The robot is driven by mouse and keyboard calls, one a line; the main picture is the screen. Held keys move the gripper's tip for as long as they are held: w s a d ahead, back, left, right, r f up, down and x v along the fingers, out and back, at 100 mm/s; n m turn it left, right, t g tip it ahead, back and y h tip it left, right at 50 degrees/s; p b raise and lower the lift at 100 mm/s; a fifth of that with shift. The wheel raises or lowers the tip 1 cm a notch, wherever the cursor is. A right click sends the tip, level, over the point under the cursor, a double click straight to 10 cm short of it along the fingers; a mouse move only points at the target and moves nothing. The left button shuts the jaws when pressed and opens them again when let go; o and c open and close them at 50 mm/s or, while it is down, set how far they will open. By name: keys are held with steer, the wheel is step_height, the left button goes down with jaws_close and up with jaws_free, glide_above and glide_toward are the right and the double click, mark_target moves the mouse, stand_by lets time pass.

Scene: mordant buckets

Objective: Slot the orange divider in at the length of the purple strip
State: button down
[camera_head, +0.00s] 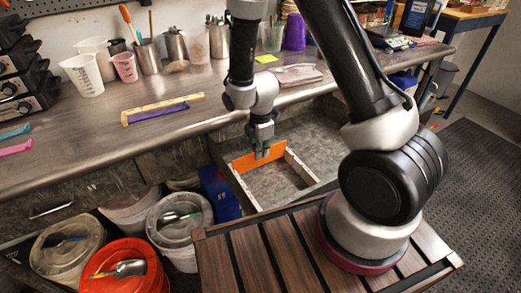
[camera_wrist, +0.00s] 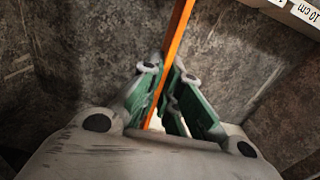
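The orange divider (camera_head: 244,163) stands on edge inside the open drawer, near its back left part. My gripper (camera_head: 262,154) is over the drawer, at the divider's right part. In the wrist view, the divider (camera_wrist: 178,34) shows edge-on as a thin orange bar between my gripper's green-padded fingers (camera_wrist: 168,72), which look shut on it at the tips. Its lower edge and whether it sits in a slot are hidden. The purple strip (camera_head: 159,111) lies on the bench beside a yellow ruler (camera_head: 163,106).
The drawer has a pale right wall or rail (camera_head: 301,168) and a bare grey floor. Printed marking, "10 CM", shows on a pale rail (camera_wrist: 305,12) in the wrist view. Lidded buckets (camera_head: 180,218) and a red one (camera_head: 125,272) stand at left. Cups line the bench back.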

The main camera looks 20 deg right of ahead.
steer(key=shift+f, duration=0.5)
steer(key=c, duration=1.6)
jaws_free()
steer(key=shift+o, duration=0.2)
steer(key=shift+r, duration=0.1)
step_height(320, 180, up, 12)
